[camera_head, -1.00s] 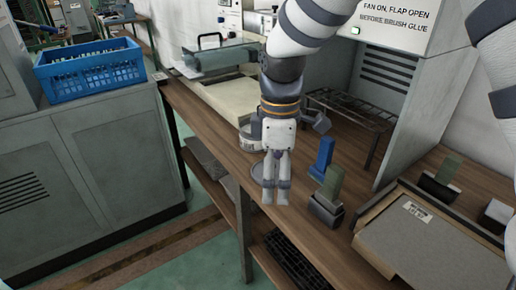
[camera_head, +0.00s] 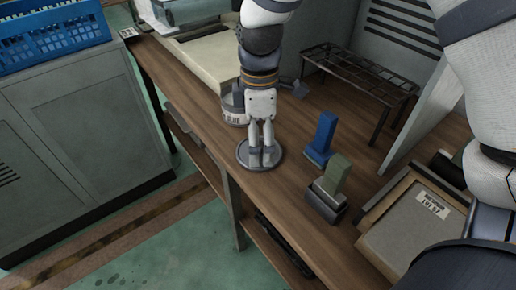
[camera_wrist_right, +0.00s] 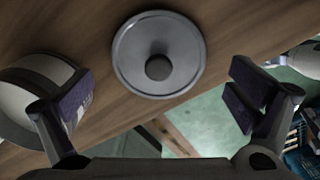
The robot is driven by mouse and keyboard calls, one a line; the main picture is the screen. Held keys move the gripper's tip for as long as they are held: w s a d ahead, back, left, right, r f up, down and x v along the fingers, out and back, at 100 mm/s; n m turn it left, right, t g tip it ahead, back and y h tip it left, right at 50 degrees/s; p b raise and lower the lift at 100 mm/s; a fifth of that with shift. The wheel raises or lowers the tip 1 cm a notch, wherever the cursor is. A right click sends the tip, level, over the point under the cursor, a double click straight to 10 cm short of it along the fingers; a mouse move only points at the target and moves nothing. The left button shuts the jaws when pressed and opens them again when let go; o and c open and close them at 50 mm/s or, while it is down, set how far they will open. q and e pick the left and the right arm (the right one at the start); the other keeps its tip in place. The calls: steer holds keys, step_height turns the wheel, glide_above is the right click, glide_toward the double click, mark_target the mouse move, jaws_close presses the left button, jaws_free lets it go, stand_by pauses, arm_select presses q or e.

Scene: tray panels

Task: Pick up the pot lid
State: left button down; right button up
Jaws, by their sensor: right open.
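The pot lid (camera_head: 244,157) is a round grey disc lying flat on the wooden bench near its front edge. In the right wrist view the whole lid (camera_wrist_right: 135,58) shows, with a dark round knob at its middle. My right gripper (camera_head: 262,155) points down above the lid in the head view. In the right wrist view my right gripper (camera_wrist_right: 160,105) has its fingers wide apart and nothing between them. A pale pot labelled glue (camera_head: 233,108) stands behind the lid. My left gripper is not in view.
A blue brush block (camera_head: 321,136) and a green one (camera_head: 337,172) in a dark holder stand right of the lid. A tray panel with a label (camera_head: 400,225) lies at the right. A wire rack (camera_head: 358,80) stands behind. A blue crate (camera_head: 50,38) sits on the left cabinet.

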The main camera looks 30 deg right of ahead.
step_height(320, 180, down, 2)
steer(key=shift+f, duration=0.15)
steer(key=c, duration=1.4)
steer(key=shift+c, duration=0.2)
